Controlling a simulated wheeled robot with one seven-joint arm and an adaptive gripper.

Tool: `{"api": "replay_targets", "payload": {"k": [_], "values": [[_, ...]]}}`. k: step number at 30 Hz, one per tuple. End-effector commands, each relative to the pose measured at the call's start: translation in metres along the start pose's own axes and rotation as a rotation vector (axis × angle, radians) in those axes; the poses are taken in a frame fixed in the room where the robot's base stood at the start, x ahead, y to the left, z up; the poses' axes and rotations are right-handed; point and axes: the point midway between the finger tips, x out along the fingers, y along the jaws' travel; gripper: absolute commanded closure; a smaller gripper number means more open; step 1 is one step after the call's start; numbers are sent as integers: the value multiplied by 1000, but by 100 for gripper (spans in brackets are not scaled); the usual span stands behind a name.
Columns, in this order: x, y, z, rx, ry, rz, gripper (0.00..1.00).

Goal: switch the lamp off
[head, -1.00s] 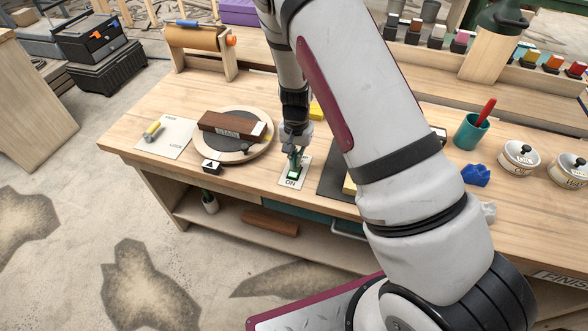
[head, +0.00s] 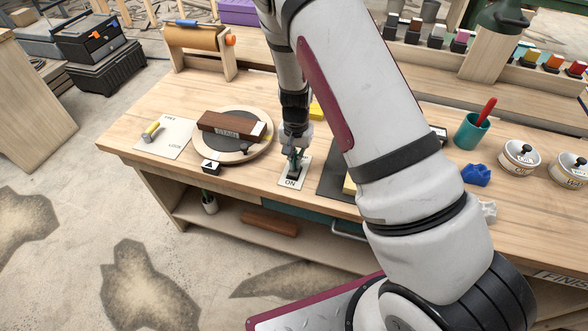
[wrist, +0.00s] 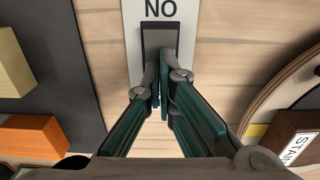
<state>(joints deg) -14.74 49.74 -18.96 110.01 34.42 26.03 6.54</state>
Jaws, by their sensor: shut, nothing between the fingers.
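A white switch plate (head: 283,179) marked ON lies near the front edge of the workbench. Its rocker (head: 293,173) looks dark and unlit. In the wrist view the plate (wrist: 133,25) reads upside down, and the dark rocker (wrist: 160,38) lies just beyond my fingertips. My gripper (head: 295,160) is shut and empty, pointing down over the rocker. In the wrist view my gripper's fingertips (wrist: 163,85) are together at the rocker's near end. I cannot tell whether they touch it. I cannot clearly make out the lamp.
A round turntable (head: 262,146) with a brown STAIN block (head: 228,124) stands left of the switch. A dark mat (head: 332,181) lies to its right, partly hidden by my arm. A teal cup (head: 470,133) and white cans (head: 519,157) stand farther right.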

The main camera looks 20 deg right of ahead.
Motion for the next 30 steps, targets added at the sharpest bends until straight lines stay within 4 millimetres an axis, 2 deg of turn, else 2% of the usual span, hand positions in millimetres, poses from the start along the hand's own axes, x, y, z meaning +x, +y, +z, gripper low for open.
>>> {"api": "replay_targets", "payload": {"k": [21,30], "values": [[-55,0,0,0,2,-1,100],[-66,0,0,1,2,-2,100]]}}
